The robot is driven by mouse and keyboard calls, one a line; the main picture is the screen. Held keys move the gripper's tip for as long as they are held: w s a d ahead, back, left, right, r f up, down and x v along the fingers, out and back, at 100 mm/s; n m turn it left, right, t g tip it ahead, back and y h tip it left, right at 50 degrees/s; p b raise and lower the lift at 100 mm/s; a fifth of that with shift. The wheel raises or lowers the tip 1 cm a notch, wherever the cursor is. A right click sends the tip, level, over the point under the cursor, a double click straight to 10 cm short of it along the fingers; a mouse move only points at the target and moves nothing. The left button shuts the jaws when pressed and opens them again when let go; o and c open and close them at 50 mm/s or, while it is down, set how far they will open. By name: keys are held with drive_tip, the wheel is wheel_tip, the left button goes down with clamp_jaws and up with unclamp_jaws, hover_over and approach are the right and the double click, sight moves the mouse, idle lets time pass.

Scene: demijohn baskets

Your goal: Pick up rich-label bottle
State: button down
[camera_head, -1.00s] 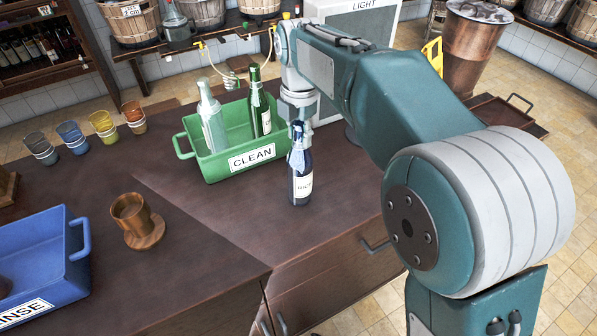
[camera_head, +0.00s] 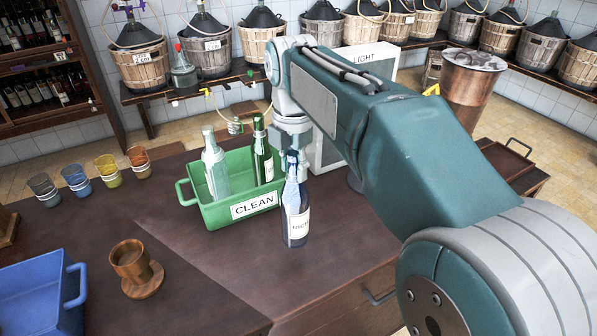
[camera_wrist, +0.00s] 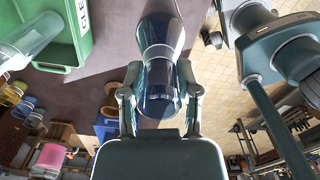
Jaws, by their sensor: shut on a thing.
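The rich-label bottle (camera_head: 296,224) is dark blue with a white label that reads partly as RICH. It is upright at the front right of the green CLEAN crate, over the brown counter. My gripper (camera_head: 292,158) is above it and shut on its upper part. In the wrist view the bottle (camera_wrist: 158,40) lies between the two fingers of my gripper (camera_wrist: 160,88), which touch it on both sides. I cannot tell whether its base touches the counter.
The green CLEAN crate (camera_head: 214,217) holds a clear bottle (camera_head: 215,165) and a green bottle (camera_head: 262,152). A blue bin (camera_head: 30,290) and a wooden cup (camera_head: 130,262) stand at left. Several coloured cups line the back left. A LIGHT box (camera_head: 385,62) is behind my arm.

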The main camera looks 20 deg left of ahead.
drive_tip(key=s+r, duration=0.6)
drive_tip(key=s, duration=0.4)
drive_tip(key=shift+s, duration=0.4)
drive_tip(key=shift+r, duration=0.1)
